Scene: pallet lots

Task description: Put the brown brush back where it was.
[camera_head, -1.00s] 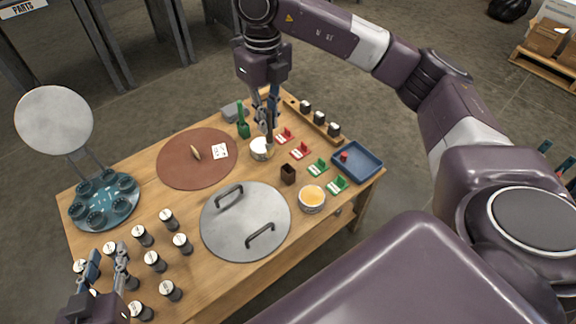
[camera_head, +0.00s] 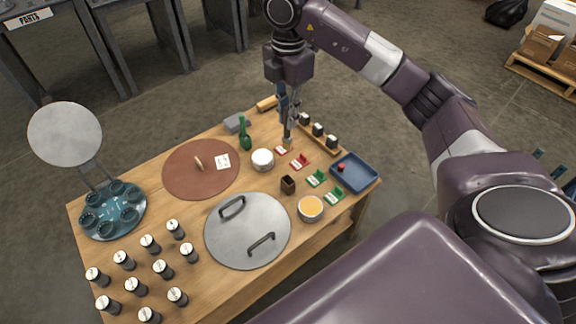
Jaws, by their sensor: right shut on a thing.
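My right gripper (camera_head: 289,122) is shut on the brown brush (camera_head: 287,142), whose pale lower end points down. Most of its handle is hidden by the fingers. The brush is at the far side of the table, right of the white tub (camera_head: 262,161) and close above a red-and-white card holder (camera_head: 281,151). I cannot tell whether it touches anything. A small dark brown open box (camera_head: 288,185) stands nearer. My left gripper is out of view.
The wooden rack with dark jars (camera_head: 318,131) and the blue tray (camera_head: 355,172) are to the right. A green bottle (camera_head: 245,135), brown round mat (camera_head: 190,170), grey lid (camera_head: 247,230) and tub of orange contents (camera_head: 310,208) crowd the table (camera_head: 175,205).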

